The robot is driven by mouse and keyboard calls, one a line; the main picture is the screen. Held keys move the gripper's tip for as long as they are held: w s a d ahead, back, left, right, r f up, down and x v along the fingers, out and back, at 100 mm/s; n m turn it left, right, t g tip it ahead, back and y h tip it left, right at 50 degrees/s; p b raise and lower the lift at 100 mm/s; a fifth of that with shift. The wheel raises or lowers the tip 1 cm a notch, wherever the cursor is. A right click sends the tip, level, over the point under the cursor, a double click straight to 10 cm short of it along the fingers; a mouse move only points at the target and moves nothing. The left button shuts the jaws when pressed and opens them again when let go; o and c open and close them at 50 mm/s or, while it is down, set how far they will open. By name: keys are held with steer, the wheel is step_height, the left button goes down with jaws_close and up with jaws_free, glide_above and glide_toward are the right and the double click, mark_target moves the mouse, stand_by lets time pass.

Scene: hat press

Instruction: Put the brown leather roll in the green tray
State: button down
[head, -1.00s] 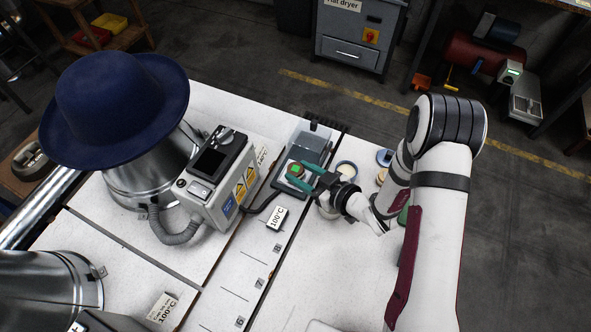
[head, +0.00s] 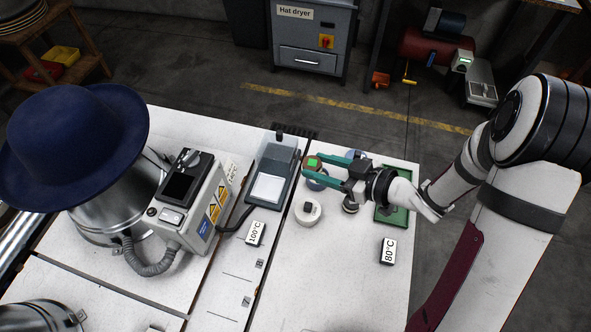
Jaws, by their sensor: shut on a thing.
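My gripper (head: 312,166) has teal fingers and is shut on a small brown piece with a bright green top (head: 312,161), which I take for the brown leather roll. It is held between the fingertips, seemingly above the white table, just right of the grey lidded device. The green tray (head: 403,218) lies on the right part of the table, to the right of the held piece. My wrist and forearm pass over the tray and hide part of it.
A white round piece with a dark centre (head: 307,211) sits below the gripper, near blue round pieces (head: 318,184). An 80°C sign (head: 388,251) stands in front of the tray. The grey lidded device (head: 266,188) and a hat press with a blue hat (head: 75,140) stand left.

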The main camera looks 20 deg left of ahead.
steer(key=shift+w+d+r, duration=0.1)
steer(key=shift+d+r, duration=0.2)
steer(key=shift+d, duration=0.3)
steer(key=s+d+f+m+t+h, duration=0.1)
steer(key=d+m+t+h, duration=0.15)
steer(key=d, duration=1.15)
steer(key=d+f+m+t+h, duration=0.1)
steer(key=d+m+t, duration=0.2)
steer(key=d, duration=1.1)
steer(key=shift+n+g, duration=0.25)
steer(key=shift+g, duration=0.1)
steer(key=x, duration=0.4)
steer(key=s+x, duration=0.1)
steer(key=x, duration=0.2)
steer(key=a+f+x, duration=0.1)
steer(key=x, duration=0.3)
steer(key=shift+s+a+f, duration=0.1)
steer(key=shift+a, duration=0.15)
steer(key=shift+w+a+f, duration=0.1)
steer(key=shift+f, duration=1)
steer(key=shift+w+a+f, duration=0.1)
steer(key=shift+f, duration=0.95)
steer(key=shift+f, duration=0.1)
steer(key=shift+c, duration=1.6)
jaws_free()
